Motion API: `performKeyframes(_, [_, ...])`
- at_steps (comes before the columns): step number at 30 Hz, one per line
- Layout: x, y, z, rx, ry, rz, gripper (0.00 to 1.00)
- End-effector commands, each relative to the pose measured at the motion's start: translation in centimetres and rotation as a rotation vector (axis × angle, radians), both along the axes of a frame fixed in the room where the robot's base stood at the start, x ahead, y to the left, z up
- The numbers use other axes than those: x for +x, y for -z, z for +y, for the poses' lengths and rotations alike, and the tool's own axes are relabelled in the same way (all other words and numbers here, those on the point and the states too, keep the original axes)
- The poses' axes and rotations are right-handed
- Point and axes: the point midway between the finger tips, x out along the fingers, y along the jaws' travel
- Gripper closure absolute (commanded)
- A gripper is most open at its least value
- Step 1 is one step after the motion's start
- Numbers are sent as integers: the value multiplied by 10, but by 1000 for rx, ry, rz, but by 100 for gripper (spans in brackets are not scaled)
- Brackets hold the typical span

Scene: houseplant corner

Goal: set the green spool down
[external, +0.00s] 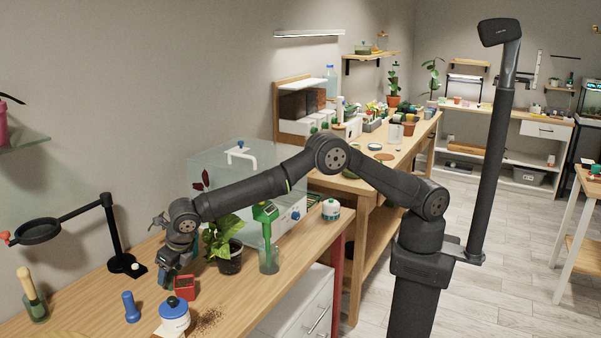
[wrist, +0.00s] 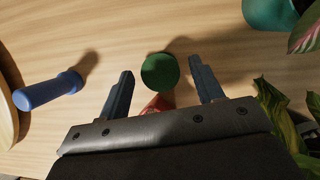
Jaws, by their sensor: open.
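The green spool (wrist: 160,71) shows in the wrist view as a round green end between my fingertips, with a gap on each side. My gripper (wrist: 160,85) is open, with its two dark blue-grey fingers apart from the spool. A red thing (wrist: 157,104) shows just below the spool, partly hidden by the gripper body. In the external view my gripper (external: 167,280) is low over the wooden bench (external: 95,306). The spool cannot be made out there.
A blue handled tool (wrist: 48,91) is left of my gripper. A leafy plant (wrist: 283,118) and a teal cup (wrist: 270,13) are to the right. The external view shows a red box (external: 185,288) and a blue-lidded jar (external: 175,319) close by, and a magnifier stand (external: 112,235).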

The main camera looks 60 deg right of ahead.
Motion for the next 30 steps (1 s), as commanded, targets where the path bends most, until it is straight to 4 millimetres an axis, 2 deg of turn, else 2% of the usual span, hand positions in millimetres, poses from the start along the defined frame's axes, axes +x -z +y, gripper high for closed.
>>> performKeyframes(2, [6, 17, 0, -1, 0, 2, 40])
performKeyframes(3, [7, 14, 1, 3, 0, -2, 40])
performKeyframes(9, [7, -31, 1, 2, 1, -3, 40])
performKeyframes(30, [38, -100, -117, 1, 6, -1, 40])
